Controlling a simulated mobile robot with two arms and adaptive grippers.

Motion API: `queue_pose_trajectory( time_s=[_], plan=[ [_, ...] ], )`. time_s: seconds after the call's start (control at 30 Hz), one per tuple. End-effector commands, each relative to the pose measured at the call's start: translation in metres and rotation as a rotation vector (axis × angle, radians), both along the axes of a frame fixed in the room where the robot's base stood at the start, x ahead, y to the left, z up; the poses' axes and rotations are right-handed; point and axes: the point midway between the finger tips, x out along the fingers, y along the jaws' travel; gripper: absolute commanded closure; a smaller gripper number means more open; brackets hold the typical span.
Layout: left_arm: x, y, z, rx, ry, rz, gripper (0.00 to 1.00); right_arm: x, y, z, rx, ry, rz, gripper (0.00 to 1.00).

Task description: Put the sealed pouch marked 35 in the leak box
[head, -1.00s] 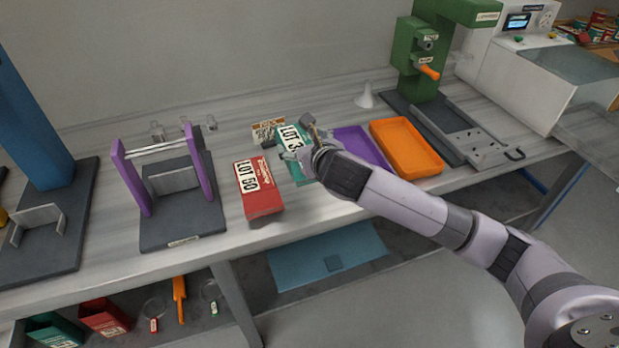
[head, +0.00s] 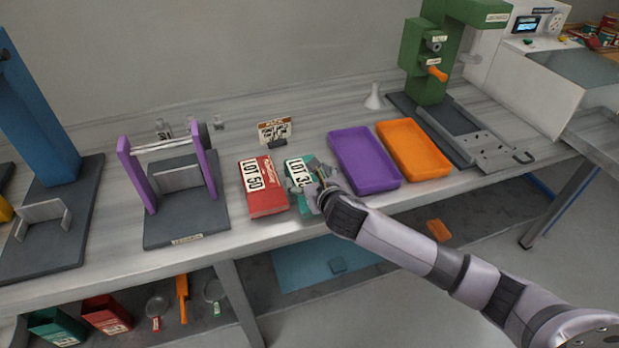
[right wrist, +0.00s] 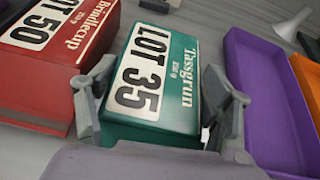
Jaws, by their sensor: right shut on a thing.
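The green pouch marked LOT 35 (head: 297,170) is at the bench's middle, just right of a red pouch marked LOT 50 (head: 262,188). My right gripper (head: 311,186) is shut on the green pouch. In the right wrist view the fingers (right wrist: 160,78) grip both sides of the pouch (right wrist: 152,88), its label facing the camera. I cannot tell whether its underside touches the bench. A white box with a greyish see-through top (head: 520,88) stands at the far right; no label reading leak box is legible. My left gripper is out of view.
A purple tray (head: 366,180) and an orange tray (head: 414,165) lie right of the pouch. Beyond them is a green press (head: 425,70). A small sign (head: 277,130) stands behind the pouches. A purple-sided stand (head: 185,210) is left. Bench between stand and red pouch is clear.

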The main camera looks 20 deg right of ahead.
Motion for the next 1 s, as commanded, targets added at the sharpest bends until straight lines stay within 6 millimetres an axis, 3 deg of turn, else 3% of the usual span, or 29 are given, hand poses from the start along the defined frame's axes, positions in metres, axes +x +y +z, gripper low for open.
queue_pose_trajectory(
  time_s=[0.1,0.13,0.23,0.67,1.0],
  plan=[
    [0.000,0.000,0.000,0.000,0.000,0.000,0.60,0.000,0.000,-0.002,-0.001,-0.002,0.000,0.44],
    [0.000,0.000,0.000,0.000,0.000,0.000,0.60,0.000,0.000,-0.003,-0.001,0.000,0.000,0.24],
    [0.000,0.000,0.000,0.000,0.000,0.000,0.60,0.000,0.000,-0.003,-0.001,0.000,0.000,0.18],
    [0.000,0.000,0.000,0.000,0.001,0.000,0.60,-0.005,0.000,0.003,0.000,-0.001,0.001,0.18],
    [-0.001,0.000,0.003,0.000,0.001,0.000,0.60,-0.064,-0.004,0.027,-0.002,0.000,0.002,0.18]
  ],
)
